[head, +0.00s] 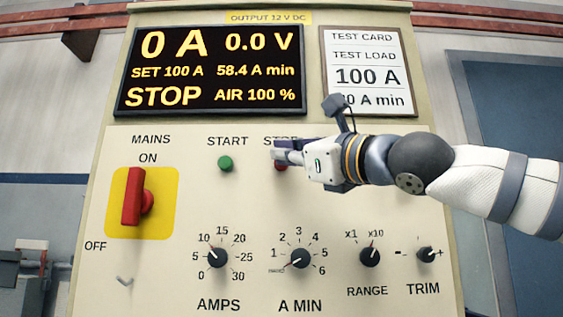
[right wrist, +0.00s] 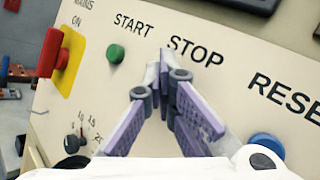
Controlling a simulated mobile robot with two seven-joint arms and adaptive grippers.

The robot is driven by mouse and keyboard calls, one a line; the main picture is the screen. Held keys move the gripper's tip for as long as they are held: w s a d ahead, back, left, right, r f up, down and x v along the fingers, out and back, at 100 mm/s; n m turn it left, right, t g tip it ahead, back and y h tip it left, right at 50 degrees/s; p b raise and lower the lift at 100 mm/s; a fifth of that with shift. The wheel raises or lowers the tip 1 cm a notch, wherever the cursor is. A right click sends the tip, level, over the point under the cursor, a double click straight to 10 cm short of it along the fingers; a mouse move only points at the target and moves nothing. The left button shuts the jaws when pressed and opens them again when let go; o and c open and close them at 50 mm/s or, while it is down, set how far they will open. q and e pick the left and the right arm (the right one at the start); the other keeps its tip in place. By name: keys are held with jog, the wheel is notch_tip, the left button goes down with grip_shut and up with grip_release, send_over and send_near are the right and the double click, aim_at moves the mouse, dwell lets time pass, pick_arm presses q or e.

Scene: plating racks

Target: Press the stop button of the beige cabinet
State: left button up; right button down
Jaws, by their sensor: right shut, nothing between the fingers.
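The beige cabinet (head: 100,200) fills the head view. Its red stop button (head: 281,166) sits under the STOP label, mostly covered by my right gripper (head: 280,152). In the right wrist view, the right gripper (right wrist: 164,68) has its fingers shut together with nothing between them. The tips lie in front of the panel just below the STOP label (right wrist: 195,50), and the button is hidden behind them. I cannot tell whether they touch it. The display (head: 209,70) reads STOP, 0 A and 0.0 V. My left gripper is not in view.
The green start button (head: 225,163) is left of the stop button. The red mains switch (head: 135,197) stands out at left, its handle upright by ON. A blue button (right wrist: 267,143) lies under RESET. Several black knobs (head: 216,257) line the lower panel.

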dwell(0.3)
jog(key=shift+s, duration=0.85)
jog(key=s, duration=0.5)
dwell(0.7)
